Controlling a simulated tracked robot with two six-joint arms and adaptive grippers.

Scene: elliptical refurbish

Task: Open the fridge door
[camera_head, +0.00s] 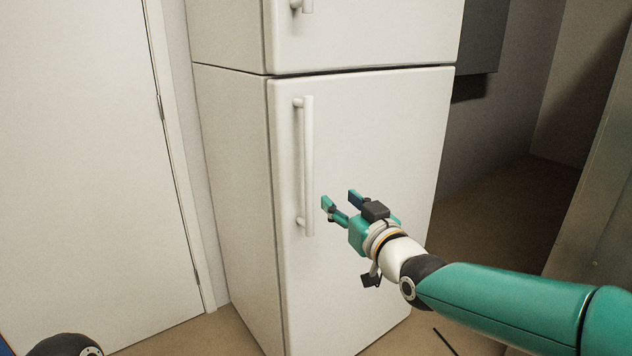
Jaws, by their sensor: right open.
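A white two-door fridge (374,110) stands in the middle of the camera_head view. Its lower door (340,290) and its upper door (365,30) are both shut. A white vertical bar handle (308,165) is on the left side of the lower door. My right gripper (339,200) is open and empty in front of the lower door. Its fingertips point up and left, just right of the handle's lower half, and appear apart from it. My left gripper is out of view; only a dark part of my left arm shows at the bottom left.
A white room door (85,150) in a white frame is at the left, close to the fridge's side. A grey cabinet (482,38) hangs at the back right. A pale panel (605,200) stands at the right edge. Brown floor (490,215) is open right of the fridge.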

